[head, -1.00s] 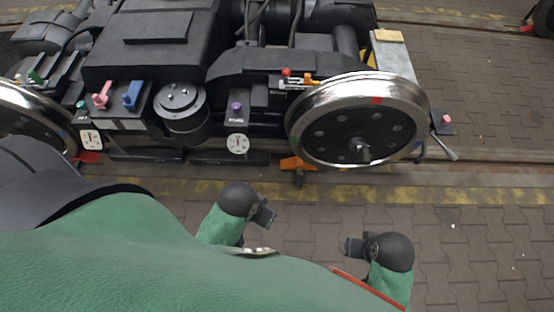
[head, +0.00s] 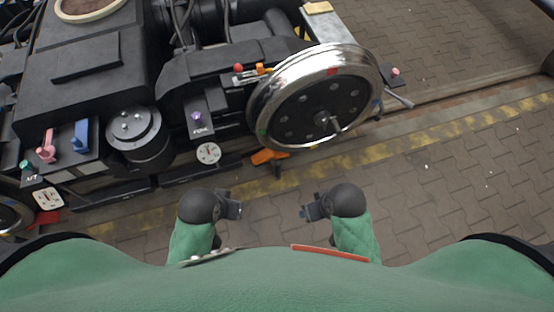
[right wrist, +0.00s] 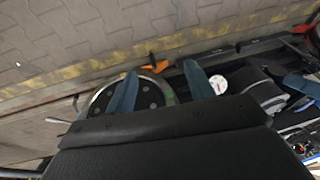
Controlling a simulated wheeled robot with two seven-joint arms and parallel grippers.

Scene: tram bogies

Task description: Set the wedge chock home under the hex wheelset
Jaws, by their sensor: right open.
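A large wheel (head: 318,110) with a shiny steel rim, dark bolted face and protruding axle end stands on the near rail; I cannot tell whether it is the hex wheelset. An orange wedge chock (head: 268,157) lies low at its lower left edge; I cannot tell whether it touches the rim. My right gripper (head: 306,212) is open and empty over the paving, apart from both. The right wrist view also shows the wheel (right wrist: 147,97) and the orange chock (right wrist: 156,66) beyond the spread fingers. My left gripper (head: 236,210) is over the paving; its fingers are unclear.
A red piece (head: 46,219) lies near the left wheel. The black bogie frame (head: 80,65) carries pink and blue levers, round gauges (head: 208,153) and coloured knobs. The paving (head: 440,190) in front of the yellow line is clear.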

